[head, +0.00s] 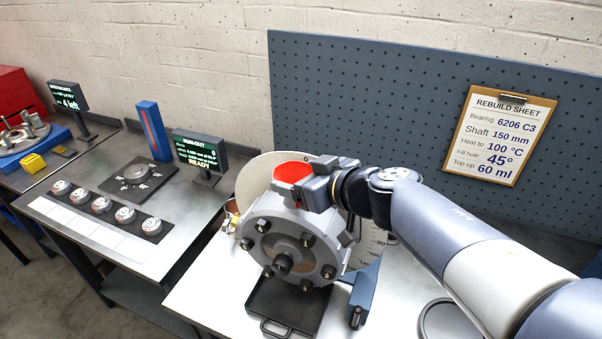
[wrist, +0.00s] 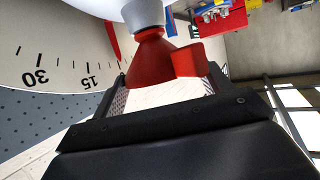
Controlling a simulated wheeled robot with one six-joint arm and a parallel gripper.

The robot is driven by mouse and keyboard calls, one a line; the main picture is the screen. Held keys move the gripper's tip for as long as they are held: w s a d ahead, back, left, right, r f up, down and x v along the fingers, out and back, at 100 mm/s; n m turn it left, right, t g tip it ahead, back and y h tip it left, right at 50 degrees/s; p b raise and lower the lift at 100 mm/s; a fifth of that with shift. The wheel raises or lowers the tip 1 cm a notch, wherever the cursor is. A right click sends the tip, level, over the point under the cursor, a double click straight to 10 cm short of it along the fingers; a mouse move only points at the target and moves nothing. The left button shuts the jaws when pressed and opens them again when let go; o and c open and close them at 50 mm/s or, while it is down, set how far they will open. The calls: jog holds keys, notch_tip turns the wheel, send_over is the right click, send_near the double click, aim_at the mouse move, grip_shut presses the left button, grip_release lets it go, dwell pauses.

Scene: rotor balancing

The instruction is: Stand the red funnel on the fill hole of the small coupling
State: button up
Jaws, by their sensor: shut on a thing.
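The red funnel (head: 293,172) is at the top of the coupling in the head view, beside the jaws. My gripper (head: 318,187) is shut on it, coming in from the right. In the wrist view the funnel (wrist: 150,62) shows between the jaws, with a red tab on its right side and its narrow end against a pale grey collar (wrist: 143,14). The small coupling (head: 290,240) is a grey round housing with several dark bolts on its face. Its fill hole is hidden, and I cannot tell whether the funnel's spout is in it.
A pale dial disc (head: 256,175) with degree marks stands behind the coupling. A black tray (head: 290,307) lies beneath it. A blue bracket (head: 364,290) is at its right. A rebuild sheet (head: 500,135) reading fill hole 45° hangs on the pegboard. A second bench (head: 80,235) is at left.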

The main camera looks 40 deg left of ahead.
jog(key=o, duration=1.1)
jog(key=shift+c, duration=0.2)
jog(key=shift+c, duration=0.5)
jog(key=shift+r+p, duration=0.75)
jog(key=shift+r, duration=0.6)
notch_tip(320, 180, up, 6)
jog(key=shift+r, duration=0.15)
notch_tip(320, 180, down, 9)
jog(key=shift+f+b, duration=0.1)
jog(key=shift+b, duration=0.65)
